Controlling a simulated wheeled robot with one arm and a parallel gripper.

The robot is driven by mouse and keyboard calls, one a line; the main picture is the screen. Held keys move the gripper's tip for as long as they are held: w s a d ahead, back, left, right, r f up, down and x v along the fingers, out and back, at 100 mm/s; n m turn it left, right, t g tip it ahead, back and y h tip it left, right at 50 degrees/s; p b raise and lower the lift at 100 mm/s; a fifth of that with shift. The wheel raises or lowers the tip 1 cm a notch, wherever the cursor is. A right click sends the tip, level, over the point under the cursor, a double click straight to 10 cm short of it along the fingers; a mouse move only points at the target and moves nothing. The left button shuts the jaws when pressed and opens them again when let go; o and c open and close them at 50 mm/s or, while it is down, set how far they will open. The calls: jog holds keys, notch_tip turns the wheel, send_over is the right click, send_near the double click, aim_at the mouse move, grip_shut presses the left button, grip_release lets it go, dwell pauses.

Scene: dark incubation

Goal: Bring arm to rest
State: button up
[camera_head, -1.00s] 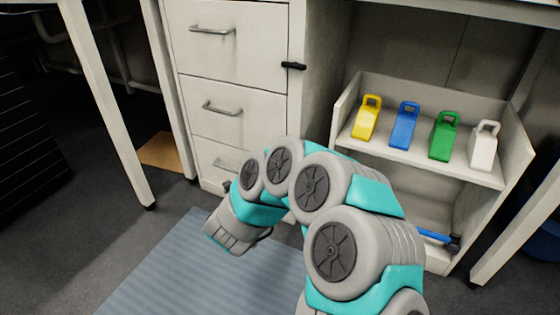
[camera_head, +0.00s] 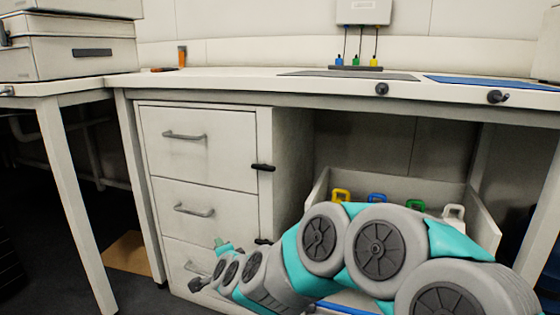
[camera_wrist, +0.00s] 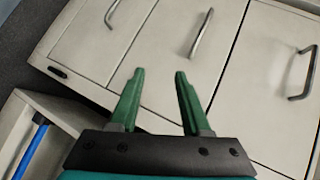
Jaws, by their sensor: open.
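My arm crosses the lower right of the head view, reaching left in front of the drawer cabinet (camera_head: 205,150). In the wrist view my gripper (camera_wrist: 158,72) is open, its two green fingers apart with nothing between them. The fingers point toward the cabinet's pale drawer fronts (camera_wrist: 165,50) with metal handles. I cannot tell the exact gap between the fingertips and the drawers. In the head view the gripper end is small, low at the left end of the arm, and its fingers are hard to make out.
The worktop (camera_head: 240,84) overhangs above. A blue bar (camera_wrist: 32,150) shows at the wrist view's lower left. A table leg (camera_head: 65,200) stands left.

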jog(key=s+d+f+n+g+h, duration=0.15)
jog(key=s+d+n+g, duration=0.3)
jog(key=s+d, duration=0.75)
jog(key=s+d+f+n+g+h, duration=0.1)
jog(key=s+d+n+g+h, duration=0.15)
jog(key=s+d+g, duration=0.9)
jog(key=s+d+f+n+t+h, duration=0.15)
jog(key=s+d+n, duration=0.4)
jog(key=s, duration=1.25)
notch_tip(320, 180, up, 15)
jog(key=d+p, duration=0.1)
jog(key=p, duration=1.3)
jog(key=shift+s+m, duration=0.25)
jog(key=shift+m, duration=0.1)
jog(key=shift+o, duration=0.4)
jog(key=shift+y, duration=0.25)
